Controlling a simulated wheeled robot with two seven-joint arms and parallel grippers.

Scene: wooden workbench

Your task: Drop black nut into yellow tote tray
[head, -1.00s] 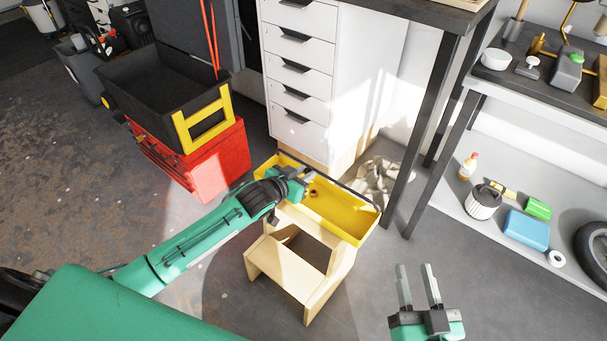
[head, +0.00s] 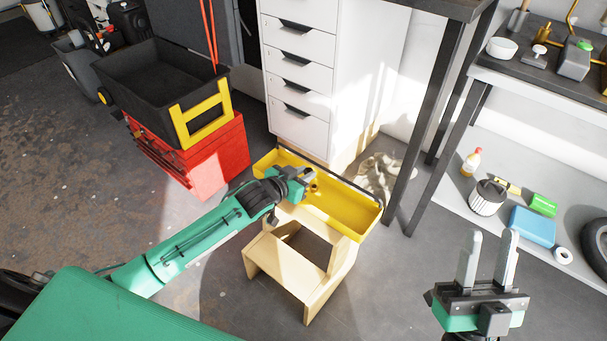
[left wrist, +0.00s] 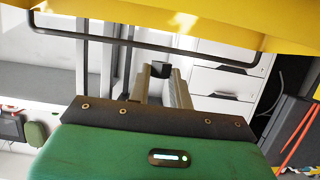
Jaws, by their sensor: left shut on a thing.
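The yellow tote tray (head: 350,208) rests on top of a pale wooden step stool, and its yellow side also crosses the top of the left wrist view (left wrist: 200,15). My left gripper (head: 310,176) is over the tray's left part. In the left wrist view my left gripper (left wrist: 160,78) is shut on the black nut (left wrist: 161,69), a small dark block between its fingertips. The nut cannot be made out in the head view. My right gripper (head: 488,245) is open and empty at the lower right, away from the tray.
The wooden step stool (head: 262,255) stands on the grey floor. A black cart (head: 150,85) and a red toolbox (head: 215,165) are at the left. White drawers (head: 300,75) stand behind the tray. A shelf (head: 450,190) with several items is at the right.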

